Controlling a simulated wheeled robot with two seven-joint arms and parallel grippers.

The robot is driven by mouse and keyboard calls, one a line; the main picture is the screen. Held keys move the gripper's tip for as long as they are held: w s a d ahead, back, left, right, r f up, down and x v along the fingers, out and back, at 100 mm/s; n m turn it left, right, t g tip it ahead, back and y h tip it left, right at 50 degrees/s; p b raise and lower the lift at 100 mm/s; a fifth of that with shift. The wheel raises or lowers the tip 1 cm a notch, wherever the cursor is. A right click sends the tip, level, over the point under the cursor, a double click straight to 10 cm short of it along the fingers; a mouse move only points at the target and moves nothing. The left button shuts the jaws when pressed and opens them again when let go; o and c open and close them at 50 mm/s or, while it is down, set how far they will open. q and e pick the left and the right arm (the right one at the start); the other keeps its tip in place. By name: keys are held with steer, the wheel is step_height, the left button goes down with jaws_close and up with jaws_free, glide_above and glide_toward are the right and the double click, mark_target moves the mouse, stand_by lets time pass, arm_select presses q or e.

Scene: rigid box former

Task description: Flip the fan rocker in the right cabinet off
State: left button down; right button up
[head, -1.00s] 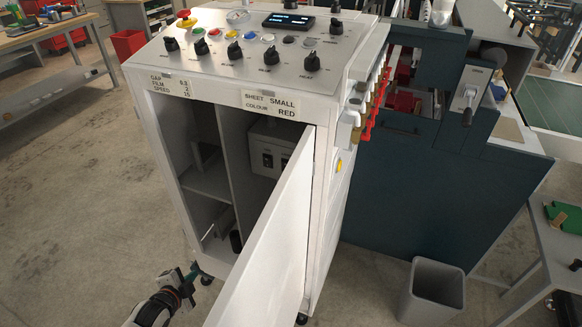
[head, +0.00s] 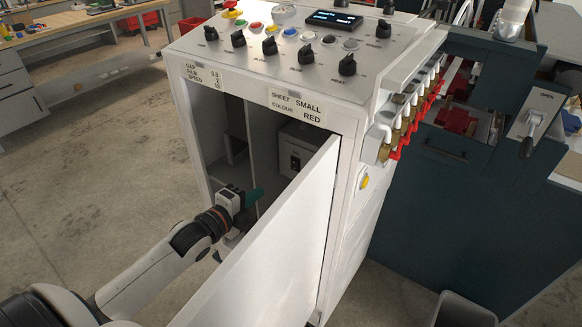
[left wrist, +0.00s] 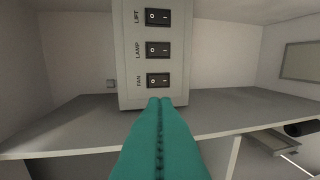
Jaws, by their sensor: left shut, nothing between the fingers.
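The fan rocker (left wrist: 158,80) is the lowest of three black rockers on a grey switch box in the left wrist view, beside the label FAN. The lamp rocker (left wrist: 158,50) and lift rocker (left wrist: 157,17) are above it. The switch box (head: 297,146) shows inside the cabinet in the head view, partly hidden by the open white door (head: 270,240). My left gripper (left wrist: 160,101) has its teal fingers shut and empty, tips just below the fan rocker in the picture. In the head view the left gripper (head: 254,194) is at the cabinet opening. My right gripper is not in view.
The cabinet's divider and shelf (left wrist: 230,112) lie close around the left gripper. The control panel (head: 290,45) with knobs tops the cabinet. A row of red-handled valves (head: 410,115) is on its right side. A grey bin (head: 465,312) stands on the floor.

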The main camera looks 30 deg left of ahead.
arm_select(q)
steer(key=x, duration=0.2)
steer(key=p, duration=0.2)
glide_toward(295, 164)
steer(key=x, duration=0.5)
steer(key=shift+w+f, duration=0.1)
steer(key=shift+f, duration=0.15)
steer(key=shift+w+d, duration=0.1)
steer(key=shift+w, duration=0.65)
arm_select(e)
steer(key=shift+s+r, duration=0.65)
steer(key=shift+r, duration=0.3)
arm_select(q)
steer(key=shift+r, duration=0.1)
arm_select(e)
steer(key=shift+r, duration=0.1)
